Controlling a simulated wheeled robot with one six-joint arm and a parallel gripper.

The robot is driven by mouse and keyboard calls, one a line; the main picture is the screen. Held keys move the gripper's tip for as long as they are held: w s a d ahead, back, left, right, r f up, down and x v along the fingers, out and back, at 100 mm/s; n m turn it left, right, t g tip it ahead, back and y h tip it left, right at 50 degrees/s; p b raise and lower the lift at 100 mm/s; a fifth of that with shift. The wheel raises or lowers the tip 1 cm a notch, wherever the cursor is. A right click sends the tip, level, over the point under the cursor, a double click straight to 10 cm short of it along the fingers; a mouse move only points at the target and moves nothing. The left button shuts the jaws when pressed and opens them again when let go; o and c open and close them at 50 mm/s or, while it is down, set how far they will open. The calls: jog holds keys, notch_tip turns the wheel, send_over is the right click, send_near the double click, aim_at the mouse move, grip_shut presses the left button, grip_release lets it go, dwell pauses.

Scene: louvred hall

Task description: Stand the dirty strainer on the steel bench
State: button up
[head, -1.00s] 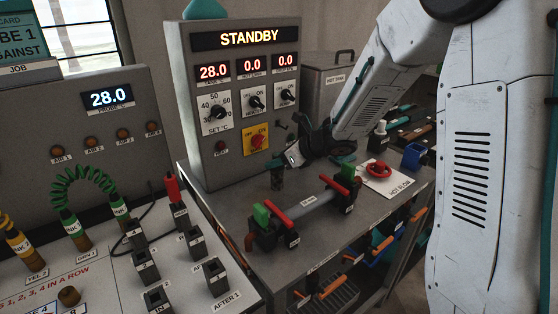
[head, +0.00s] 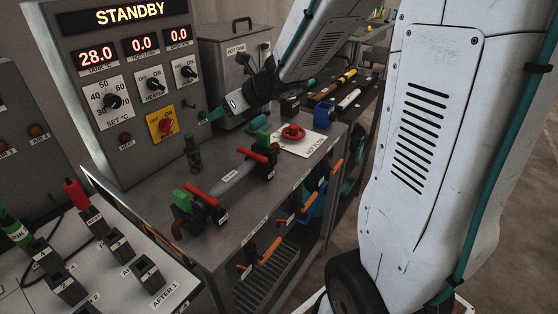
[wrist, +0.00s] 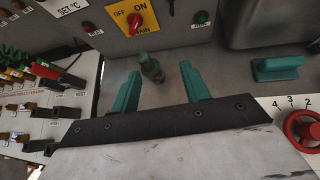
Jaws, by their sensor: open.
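A small dark, greenish cylinder with a narrower top, which looks like the dirty strainer (head: 193,152), stands upright on the steel bench (head: 225,228) close to the control panel. It also shows in the wrist view (wrist: 151,68), beyond my fingertips and nearer the left one. My gripper (head: 220,111) is up and to the right of it in the head view, apart from it. In the wrist view my gripper (wrist: 160,72) has its two teal fingers spread, with nothing held between them.
The control panel (head: 150,75) reads STANDBY behind the bench. A pipe (head: 232,178) with red-handled clamps lies at the front. A red valve wheel (head: 293,132) and a lidded hot tank (head: 235,60) are to the right. A teal block (wrist: 278,68) sits on the bench.

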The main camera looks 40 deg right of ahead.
jog(key=s+d+r+m+h, duration=0.3)
jog(key=s+r+m+h, duration=0.15)
jog(key=m, duration=0.65)
jog(key=s+d+r+m+h, duration=0.3)
jog(key=s+d+m+h, duration=0.15)
jog(key=m, duration=0.65)
jog(key=s+a+f+m+g+y, duration=0.2)
jog(key=s+a+m+g, duration=0.2)
jog(key=s+m, duration=0.5)
jog(key=s+a+f+m+g+y, duration=0.1)
jog(key=s+a+f+m+g, duration=0.2)
jog(key=s+a+m, duration=0.4)
jog(key=s+m+g, duration=0.1)
jog(key=s+m, duration=0.1)
jog(key=s, duration=0.6)
jog(key=shift+g+y, duration=0.3)
jog(key=shift+y, duration=0.1)
